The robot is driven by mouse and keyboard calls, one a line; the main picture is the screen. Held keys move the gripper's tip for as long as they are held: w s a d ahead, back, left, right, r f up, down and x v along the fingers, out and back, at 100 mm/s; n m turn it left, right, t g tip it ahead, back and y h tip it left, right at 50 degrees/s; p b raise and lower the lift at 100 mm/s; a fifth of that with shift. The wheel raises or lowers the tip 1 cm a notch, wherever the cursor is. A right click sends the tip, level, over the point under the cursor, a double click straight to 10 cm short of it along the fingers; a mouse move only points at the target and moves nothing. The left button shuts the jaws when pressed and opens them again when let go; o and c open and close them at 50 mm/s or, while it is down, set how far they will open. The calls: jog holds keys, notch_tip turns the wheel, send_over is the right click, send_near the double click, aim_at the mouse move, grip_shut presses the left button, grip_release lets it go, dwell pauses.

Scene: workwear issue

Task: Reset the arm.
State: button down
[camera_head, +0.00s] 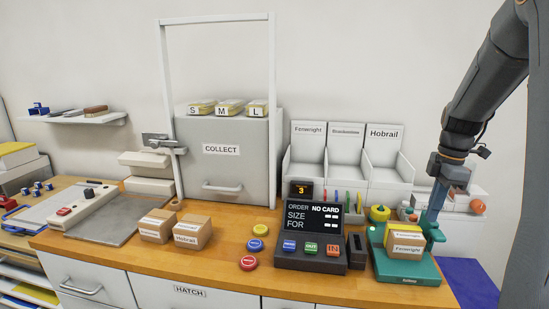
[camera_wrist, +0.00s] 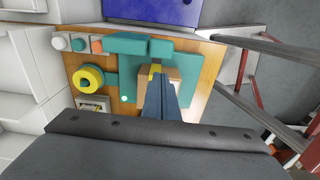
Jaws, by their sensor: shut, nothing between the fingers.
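My arm reaches down from the upper right in the head view. My gripper (camera_head: 428,222) is shut and empty, pointing down just behind a small cardboard box (camera_head: 405,246) labelled Fernwright on the green stand (camera_head: 405,271). In the wrist view the shut fingers (camera_wrist: 157,78) cover part of the box (camera_wrist: 174,77). The green stand (camera_wrist: 193,101) shows around it. Whether the fingertips touch the box or stand, I cannot tell.
A yellow-and-green round dispenser (camera_head: 380,213) stands close left of the gripper. An order panel (camera_head: 312,236) with buttons, two cardboard boxes (camera_head: 193,232) and labelled white bins (camera_head: 384,160) share the counter. A grey COLLECT cabinet (camera_head: 221,170) stands behind.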

jog(key=a+m, duration=0.1)
jog(key=a, duration=0.2)
jog(key=s+a+f+m, duration=0.1)
jog(key=a+m, duration=0.1)
jog(key=a, duration=0.2)
jog(key=s+a+m, duration=0.1)
jog(key=a, duration=0.3)
jog(key=shift+s+f+m+t+h, duration=0.15)
jog(key=shift+f+m+t+h, duration=0.15)
jog(key=shift+f+m, duration=0.1)
jog(key=s+a+f+m, duration=0.3)
jog(key=s+a+m, duration=0.2)
jog(key=s+a, duration=0.2)
jog(key=s+a+f+m, duration=0.2)
jog(key=s+a+m, duration=0.3)
jog(key=s+a, duration=0.2)
jog(key=shift+s+a+f+t, duration=0.15)
jog(key=shift+a+f+t, duration=0.2)
jog(key=shift+a, duration=0.9)
